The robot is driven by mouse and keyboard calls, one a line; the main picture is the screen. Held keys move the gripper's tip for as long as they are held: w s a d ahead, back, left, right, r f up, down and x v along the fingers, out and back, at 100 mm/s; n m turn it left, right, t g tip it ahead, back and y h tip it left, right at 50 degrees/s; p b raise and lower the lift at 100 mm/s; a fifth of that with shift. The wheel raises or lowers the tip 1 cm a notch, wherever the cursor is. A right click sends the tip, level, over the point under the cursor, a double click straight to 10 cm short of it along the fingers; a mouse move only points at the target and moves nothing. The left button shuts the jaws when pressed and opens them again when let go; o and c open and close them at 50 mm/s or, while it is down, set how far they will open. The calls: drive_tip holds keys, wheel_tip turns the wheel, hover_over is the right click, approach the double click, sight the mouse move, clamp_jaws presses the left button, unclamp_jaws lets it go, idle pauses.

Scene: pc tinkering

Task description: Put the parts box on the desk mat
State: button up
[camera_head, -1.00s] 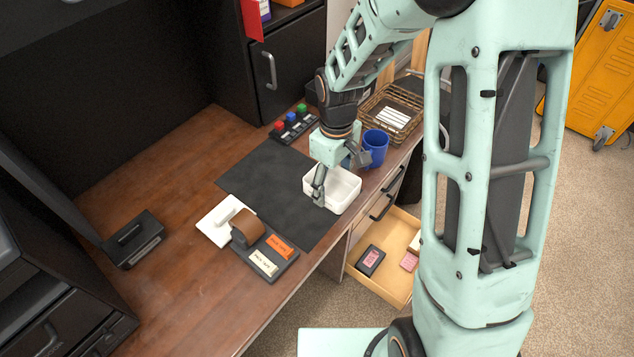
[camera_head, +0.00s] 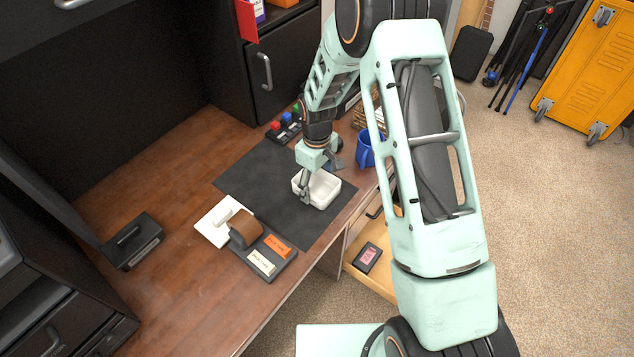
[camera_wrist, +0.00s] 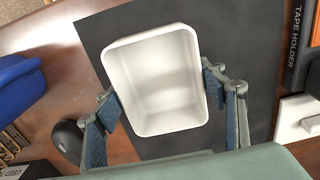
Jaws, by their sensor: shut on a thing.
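The parts box (camera_head: 322,190) is a white, open, empty rectangular box. My gripper (camera_head: 319,181) is shut on it, with one finger at each of two opposite sides. The wrist view shows the box (camera_wrist: 155,80) upright between the two blue-padded fingers (camera_wrist: 162,98). The dark desk mat (camera_head: 262,178) lies flat on the wooden desk. The box is over the mat's right part, and the mat (camera_wrist: 95,35) shows around it in the wrist view. I cannot tell whether the box's base touches the mat.
A blue cup (camera_head: 365,149) stands right of the mat, partly behind my arm. A drawer (camera_head: 372,276) is open below the desk edge.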

sight(317, 191)
drive_tip(key=shift+f, duration=0.2)
drive_tip(key=o, duration=1.3)
wheel_tip(317, 191, up, 12)
drive_tip(key=shift+r+b, duration=0.2)
drive_tip(key=shift+b, duration=0.2)
